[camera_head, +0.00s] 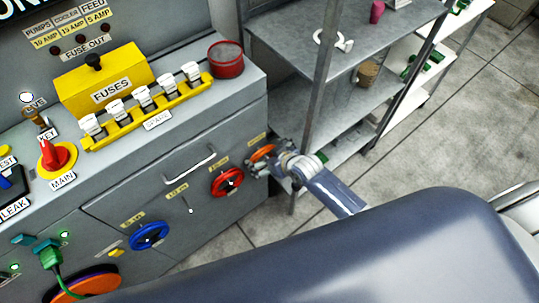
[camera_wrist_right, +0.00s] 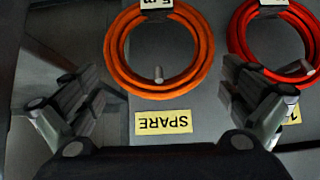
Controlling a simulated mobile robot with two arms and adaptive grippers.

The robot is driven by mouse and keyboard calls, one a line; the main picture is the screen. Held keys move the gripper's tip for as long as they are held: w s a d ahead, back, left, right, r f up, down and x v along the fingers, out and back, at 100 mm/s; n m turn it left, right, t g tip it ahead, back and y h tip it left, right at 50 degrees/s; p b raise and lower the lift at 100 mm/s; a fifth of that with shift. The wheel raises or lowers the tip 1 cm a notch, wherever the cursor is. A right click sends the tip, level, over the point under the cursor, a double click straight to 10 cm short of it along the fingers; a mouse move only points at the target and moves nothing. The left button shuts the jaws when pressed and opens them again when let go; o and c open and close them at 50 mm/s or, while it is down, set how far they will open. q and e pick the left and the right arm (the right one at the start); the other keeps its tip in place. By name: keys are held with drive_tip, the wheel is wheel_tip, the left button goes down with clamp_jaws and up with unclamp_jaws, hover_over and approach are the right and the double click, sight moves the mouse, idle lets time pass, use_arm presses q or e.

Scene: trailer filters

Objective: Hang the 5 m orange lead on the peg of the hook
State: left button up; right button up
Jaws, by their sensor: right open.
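The orange lead (camera_wrist_right: 118,62) is a round coil with a white tag reading 5 m. It hangs around a short peg (camera_wrist_right: 158,75) by the upside-down SPARE label, flat against the grey cabinet face. In the head view the coil (camera_head: 263,152) is partly hidden by my right gripper (camera_head: 270,164). The right gripper (camera_wrist_right: 158,105) is open, with its fingers apart on either side of the coil in the wrist view, and holds nothing. A bare peg (camera_head: 190,211) sticks out of the cabinet front between the blue and red coils. My left gripper is out of view.
A red coil (camera_head: 228,182) and a blue coil (camera_head: 150,236) hang on the same cabinet front (camera_head: 190,235). A handle (camera_head: 190,168) stands out above the bare peg. A metal shelf rack (camera_head: 320,125) stands close by on the right. Tiled floor (camera_head: 455,120) lies beyond it.

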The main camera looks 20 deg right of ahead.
drive_tip(key=v, duration=1.2)
drive_tip(key=s+d+r+m+g+h, duration=0.1)
drive_tip(key=s+r+g+h, duration=0.15)
drive_tip(key=s, duration=0.65)
drive_tip(key=s+d+r+m+g+h, duration=0.1)
drive_tip(key=s+d+r+g, duration=0.15)
drive_tip(key=s, duration=0.55)
wheel_tip(320, 180, down, 26)
drive_tip(key=s+g, duration=0.1)
drive_tip(key=g, duration=0.1)
drive_tip(key=s+d+f+p, duration=0.1)
drive_tip(key=s+d+f, duration=0.1)
drive_tip(key=s+f, duration=1.4)
drive_tip(key=shift+s+d+g, duration=0.2)
drive_tip(key=shift+s+g, duration=0.2)
drive_tip(key=shift+s, duration=0.45)
